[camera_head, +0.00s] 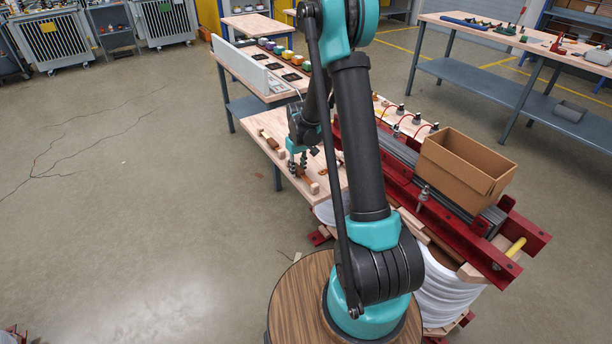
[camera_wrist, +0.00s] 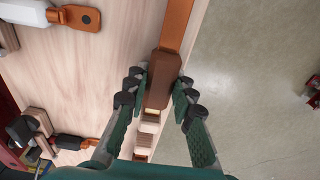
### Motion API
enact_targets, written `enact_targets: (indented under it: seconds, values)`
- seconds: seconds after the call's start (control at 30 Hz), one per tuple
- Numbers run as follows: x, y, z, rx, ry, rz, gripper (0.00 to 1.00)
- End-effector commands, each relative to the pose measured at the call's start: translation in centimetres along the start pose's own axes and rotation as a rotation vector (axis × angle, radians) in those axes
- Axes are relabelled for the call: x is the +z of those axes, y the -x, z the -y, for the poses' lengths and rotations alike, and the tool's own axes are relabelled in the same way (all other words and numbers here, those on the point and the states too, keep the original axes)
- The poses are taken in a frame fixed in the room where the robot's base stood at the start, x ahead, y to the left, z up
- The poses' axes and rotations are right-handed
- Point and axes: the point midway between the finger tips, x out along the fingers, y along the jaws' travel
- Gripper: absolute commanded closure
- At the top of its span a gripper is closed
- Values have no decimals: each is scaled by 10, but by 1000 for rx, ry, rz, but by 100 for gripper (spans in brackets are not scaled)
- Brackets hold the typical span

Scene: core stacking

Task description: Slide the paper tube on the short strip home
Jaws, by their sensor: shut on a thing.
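In the wrist view, the brown paper tube (camera_wrist: 163,76) sits around a copper strip (camera_wrist: 178,25) that runs to the top edge of the picture. My gripper (camera_wrist: 160,88) is shut on the tube, with a green-padded finger on each side. Pale wooden blocks (camera_wrist: 147,135) show below the tube, between the fingers. How far the strip reaches inside the tube is hidden. In the head view, my gripper (camera_head: 298,165) is low over the wooden bench top (camera_head: 325,186), and the tube is too small there to make out clearly.
In the wrist view, a white-sleeved copper piece (camera_wrist: 50,14) lies upper left and a dark piece with a copper end (camera_wrist: 75,142) lower left. The bench edge and open floor are close on the right. A red frame with a cardboard box (camera_head: 462,168) stands right of my arm.

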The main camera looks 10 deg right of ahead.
Motion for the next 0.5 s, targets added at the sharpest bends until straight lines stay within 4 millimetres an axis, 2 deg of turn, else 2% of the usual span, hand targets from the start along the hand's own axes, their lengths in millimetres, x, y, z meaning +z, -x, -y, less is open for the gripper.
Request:
enact_targets:
  seconds: [0.5]
  values:
    - [-14,-1,0,1,-1,-1,100]
